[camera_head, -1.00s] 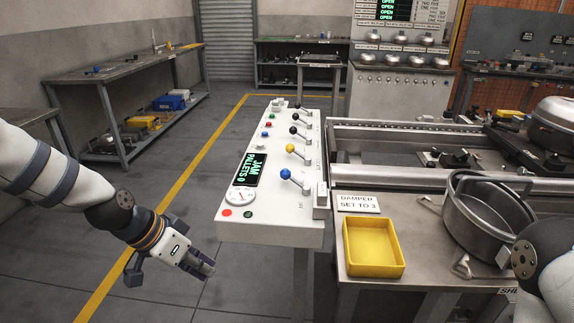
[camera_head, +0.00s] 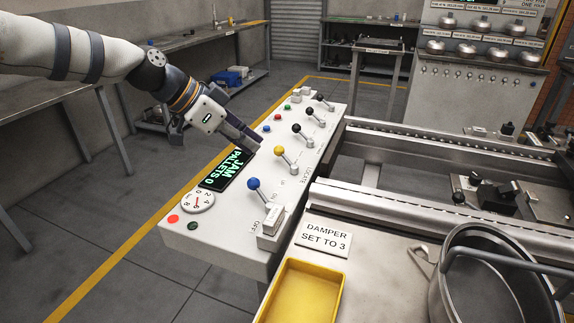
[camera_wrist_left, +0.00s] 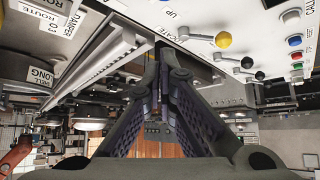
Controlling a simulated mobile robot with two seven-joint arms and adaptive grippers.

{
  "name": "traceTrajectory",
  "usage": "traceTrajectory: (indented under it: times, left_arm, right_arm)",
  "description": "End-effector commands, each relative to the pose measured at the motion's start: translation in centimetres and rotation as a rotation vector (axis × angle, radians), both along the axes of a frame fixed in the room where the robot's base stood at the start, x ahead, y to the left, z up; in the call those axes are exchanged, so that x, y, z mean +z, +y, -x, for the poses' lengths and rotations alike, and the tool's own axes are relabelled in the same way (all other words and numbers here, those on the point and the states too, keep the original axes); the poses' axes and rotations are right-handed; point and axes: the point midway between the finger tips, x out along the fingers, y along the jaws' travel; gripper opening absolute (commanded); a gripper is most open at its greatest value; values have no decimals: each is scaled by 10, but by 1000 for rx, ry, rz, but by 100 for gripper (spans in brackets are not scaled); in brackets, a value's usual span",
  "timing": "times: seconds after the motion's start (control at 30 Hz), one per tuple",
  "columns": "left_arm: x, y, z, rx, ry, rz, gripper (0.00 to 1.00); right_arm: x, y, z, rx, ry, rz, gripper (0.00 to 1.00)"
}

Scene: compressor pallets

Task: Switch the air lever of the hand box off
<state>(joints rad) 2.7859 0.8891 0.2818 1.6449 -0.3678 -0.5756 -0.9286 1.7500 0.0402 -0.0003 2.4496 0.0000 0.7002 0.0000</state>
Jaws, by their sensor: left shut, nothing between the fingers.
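The hand box appears to be the long white console (camera_head: 232,222) with a row of levers. Its nearest lever has a blue knob (camera_head: 253,183); beyond it stand a yellow-knobbed lever (camera_head: 279,150) and several black-knobbed ones. Small lettering lies around the levers; I cannot tell which one is marked air. My left gripper (camera_head: 250,146) is shut and empty, over the console near the green display, left of the yellow knob and beyond the blue one. In the left wrist view the shut fingers (camera_wrist_left: 158,62) point towards the console edge, with the yellow knob (camera_wrist_left: 223,40) to their right. My right gripper is out of view.
A "DAMPER SET TO 3" sign (camera_head: 323,237), a yellow tray (camera_head: 301,292) and a metal pot (camera_head: 490,285) are on the bench at right. A rail frame (camera_head: 425,137) runs beyond them. A round gauge (camera_head: 198,201) sits on the console's near end.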

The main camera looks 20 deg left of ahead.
Motion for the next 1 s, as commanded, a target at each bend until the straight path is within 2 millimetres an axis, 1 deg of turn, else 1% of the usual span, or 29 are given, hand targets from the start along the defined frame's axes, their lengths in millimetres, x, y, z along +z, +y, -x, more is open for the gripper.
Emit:
traceTrajectory:
  times: [0.33,0.43,0.57,0.7,0.9,0.93,0.97,1.0]
  left_arm:
    - [1,0,0,-1,-1,0,0]
    - [-4,-2,-2,-1,2,0,0]
    - [-23,-11,-11,-2,10,0,0]
    - [-49,-25,-26,-3,12,-2,0]
    - [-79,-45,-48,-2,10,-1,0]
    - [-83,-48,-51,-1,9,-1,0]
    - [-75,-41,-45,4,1,2,0]
    - [-73,-36,-39,3,-5,2,0]
  right_arm:
    - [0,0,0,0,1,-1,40]
    - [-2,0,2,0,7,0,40]
    - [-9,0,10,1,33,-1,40]
    - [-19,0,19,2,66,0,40]
    - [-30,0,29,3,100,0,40]
    - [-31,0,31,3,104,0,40]
    - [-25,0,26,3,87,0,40]
    - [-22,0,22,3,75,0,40]
